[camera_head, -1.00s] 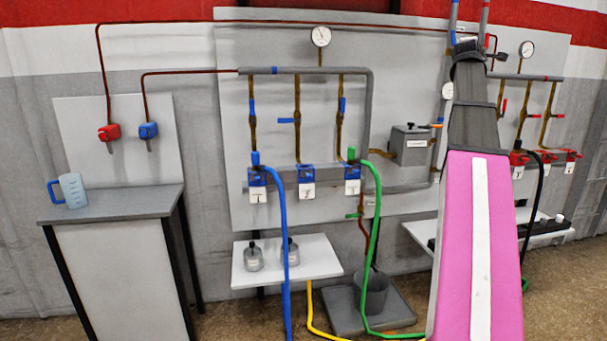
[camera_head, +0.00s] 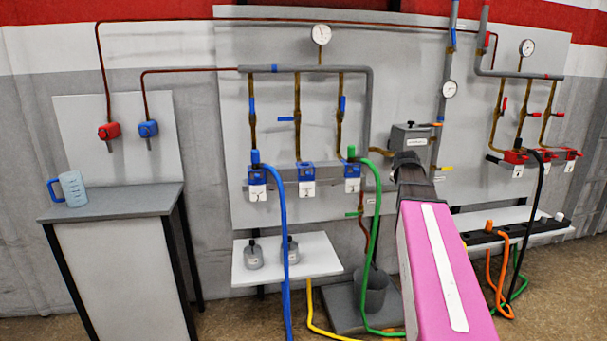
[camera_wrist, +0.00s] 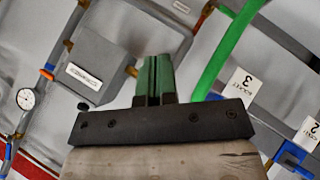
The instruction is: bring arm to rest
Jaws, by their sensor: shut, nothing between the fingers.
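My gripper (camera_wrist: 155,80) shows in the wrist view as two green fingers pressed together above a dark plate, with nothing between them. It points at the grey wall panel, with a grey labelled box to its left and a green hose to its right. In the head view my pink arm reaches up from the lower right. Its dark end lies in front of the panel, just below the grey box (camera_head: 411,145). The fingers are hidden there.
Blue (camera_head: 279,245) and green (camera_head: 374,220) hoses hang from the blue valve blocks. A bucket (camera_head: 373,294) stands below on a grey base. A shelf with two bottles (camera_head: 290,250) is at centre. A bench with a jug (camera_head: 73,189) stands left. Orange hoses (camera_head: 501,270) hang right.

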